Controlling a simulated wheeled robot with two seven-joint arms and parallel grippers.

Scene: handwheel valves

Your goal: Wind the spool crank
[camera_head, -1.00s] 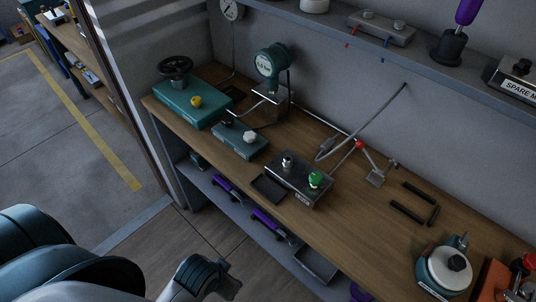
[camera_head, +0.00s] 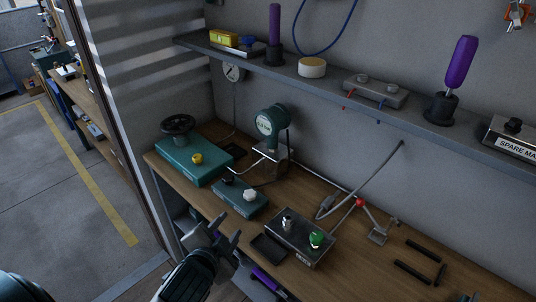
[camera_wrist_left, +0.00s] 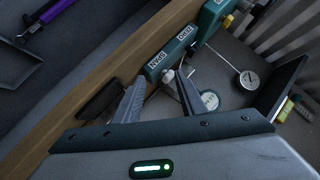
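No spool crank can be picked out with certainty. Only the tip of a small metal post (camera_head: 465,297) shows at the bottom right edge of the head view; what it belongs to is cut off. My left gripper (camera_head: 229,226) is open and empty, in front of the bench edge near the small teal box with a white knob (camera_head: 249,195). The left wrist view shows its two fingers (camera_wrist_left: 159,75) apart with nothing between them. My right gripper is in no view.
On the bench stand a teal box with a black handwheel (camera_head: 178,124), a teal gauge (camera_head: 272,122), and a metal box with a green knob (camera_head: 316,239). Black bars (camera_head: 412,272) lie to the right. A shelf (camera_head: 330,88) runs above, holding purple-handled tools.

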